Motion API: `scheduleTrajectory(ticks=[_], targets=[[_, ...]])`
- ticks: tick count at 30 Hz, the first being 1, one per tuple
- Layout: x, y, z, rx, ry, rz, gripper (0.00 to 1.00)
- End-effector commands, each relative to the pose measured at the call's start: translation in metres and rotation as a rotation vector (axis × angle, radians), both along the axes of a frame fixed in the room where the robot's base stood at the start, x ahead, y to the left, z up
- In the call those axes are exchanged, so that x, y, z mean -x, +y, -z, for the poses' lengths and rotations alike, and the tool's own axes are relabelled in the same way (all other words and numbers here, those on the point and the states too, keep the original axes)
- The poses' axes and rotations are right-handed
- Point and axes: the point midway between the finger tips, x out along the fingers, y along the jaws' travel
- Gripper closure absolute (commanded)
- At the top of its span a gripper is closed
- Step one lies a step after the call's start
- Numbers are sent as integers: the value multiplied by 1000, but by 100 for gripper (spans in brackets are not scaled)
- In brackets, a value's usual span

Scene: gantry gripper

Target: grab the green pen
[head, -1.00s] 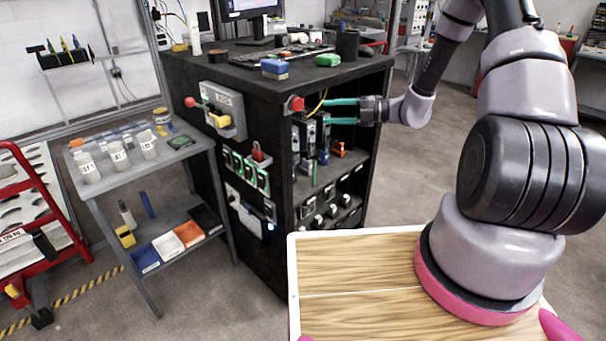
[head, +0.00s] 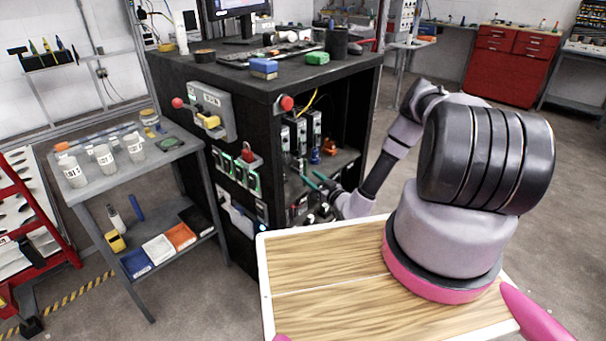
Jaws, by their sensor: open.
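A thin upright green rod, likely the green pen (head: 304,168), stands on the middle shelf inside the black cabinet, near its front left edge. My gripper (head: 312,177), with teal fingers, is open at the cabinet's open side, low by that shelf. The fingertips are right beside the pen in the picture. I cannot tell whether the pen is between the fingers or touches them. The fingers and the pen overlap in similar colours, and the pen's lower part is hard to make out.
The black cabinet (head: 215,75) frames the shelf, with grey modules (head: 301,133) behind and an orange object (head: 329,147) to the right. A red knob (head: 287,103) sits on the cabinet's corner post. A side table (head: 185,150) with cups stands left. Floor to the right is open.

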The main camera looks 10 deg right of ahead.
Motion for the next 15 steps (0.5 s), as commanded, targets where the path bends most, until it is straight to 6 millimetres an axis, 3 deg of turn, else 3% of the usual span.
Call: scheduleTrajectory(ticks=[15], targets=[[-58,24,-5,6,-5,-6,45]])
